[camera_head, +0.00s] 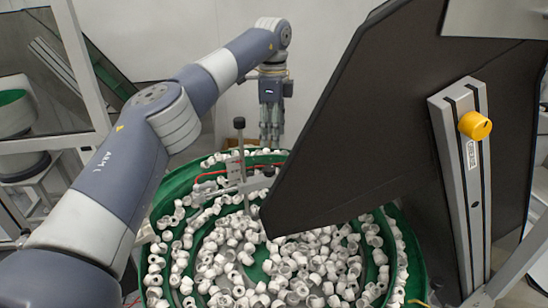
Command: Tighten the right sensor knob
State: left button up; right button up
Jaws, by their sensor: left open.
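A sensor bracket (236,172) with metal rods and a red cable stands over the green bowl. A black knob (239,123) tops its upright rod, and a smaller dark knob (268,171) shows at its right end. I cannot tell for sure which one is the right sensor knob. My left gripper (271,138) hangs fingers down behind the bracket, at the bowl's far edge. It is open, looks empty, and stands apart to the right of the upper knob. My right gripper is not in view.
The green feeder bowl (178,187) holds many white caps (308,268). A large dark panel (370,125) covers the bowl's right side. A metal rail (462,190) with a yellow knob (475,125) stands on the right. A framed window (50,75) is at left.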

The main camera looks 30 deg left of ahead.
aim_at(269, 168)
pick_arm(q)
jog(key=f, duration=0.1)
jog(key=s+f+p, duration=0.1)
jog(key=s+f, duration=0.1)
jog(key=shift+s+a+f+p, duration=0.1)
jog(key=shift+a+f+p, duration=0.1)
jog(key=shift+a+p, duration=0.15)
notch_tip(269, 168, down, 3)
jog(key=shift+f+p, duration=0.1)
jog(key=shift+p, duration=0.5)
jog(key=shift+w+d+f+p, duration=0.1)
jog(key=shift+w+f+p, duration=0.15)
jog(key=shift+f, duration=0.3)
jog(key=shift+w+d+f+p, duration=0.1)
jog(key=shift+w+f+p, duration=0.1)
jog(key=shift+f, duration=0.75)
jog(key=shift+s, duration=0.15)
jog(key=shift+c, duration=0.8)
jog(key=c, duration=0.9)
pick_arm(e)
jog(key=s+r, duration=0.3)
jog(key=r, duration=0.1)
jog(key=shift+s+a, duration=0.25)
